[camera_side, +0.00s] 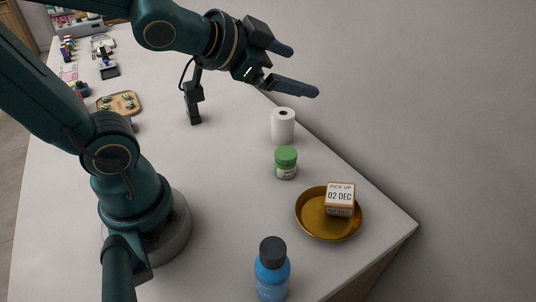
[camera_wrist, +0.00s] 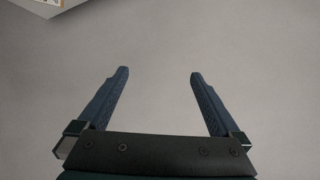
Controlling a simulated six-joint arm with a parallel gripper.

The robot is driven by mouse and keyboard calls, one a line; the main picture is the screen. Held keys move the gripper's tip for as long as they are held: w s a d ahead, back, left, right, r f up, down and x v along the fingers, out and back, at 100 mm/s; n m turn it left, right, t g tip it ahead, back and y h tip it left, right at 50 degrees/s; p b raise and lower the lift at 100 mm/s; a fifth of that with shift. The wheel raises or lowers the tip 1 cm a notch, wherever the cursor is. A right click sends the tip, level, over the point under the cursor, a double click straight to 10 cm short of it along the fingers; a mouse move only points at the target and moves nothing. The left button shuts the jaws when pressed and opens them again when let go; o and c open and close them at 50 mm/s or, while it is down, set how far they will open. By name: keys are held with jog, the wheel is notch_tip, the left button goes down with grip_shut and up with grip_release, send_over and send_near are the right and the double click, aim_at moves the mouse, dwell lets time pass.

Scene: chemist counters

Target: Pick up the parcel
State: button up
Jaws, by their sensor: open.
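The parcel (camera_side: 340,199) is a small box with a white label reading "PICK UP 02 DEC". It sits in a round brass-coloured dish (camera_side: 311,222) near the right corner of the counter. My gripper (camera_side: 305,71) is open and empty, high above the counter, up and to the left of the parcel in the side view. In the wrist view, the two fingers of my gripper (camera_wrist: 158,75) are spread apart with only plain grey surface between them. The parcel is not in the wrist view.
A green-lidded jar (camera_side: 286,163) and a white paper roll (camera_side: 283,126) stand behind the dish. A blue bottle (camera_side: 271,272) stands at the front. A wooden tray (camera_side: 119,104) and several small items lie at the far left. The counter (camera_side: 225,165) is clear in the middle.

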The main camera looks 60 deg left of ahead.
jog(key=w+d+f+m+t+h, duration=0.1)
jog(key=w+d+f+m+h, duration=0.1)
jog(key=w+m, duration=0.15)
jog(key=m+g+h, duration=0.2)
jog(key=g+h, duration=0.3)
jog(key=h, duration=0.4)
send_near(337, 192)
jog(key=x, duration=0.4)
jog(key=shift+d+f, duration=0.2)
jog(key=shift+f, duration=0.1)
jog(key=shift+x, duration=2.5)
jog(key=shift+w+r, duration=0.15)
grip_shut()
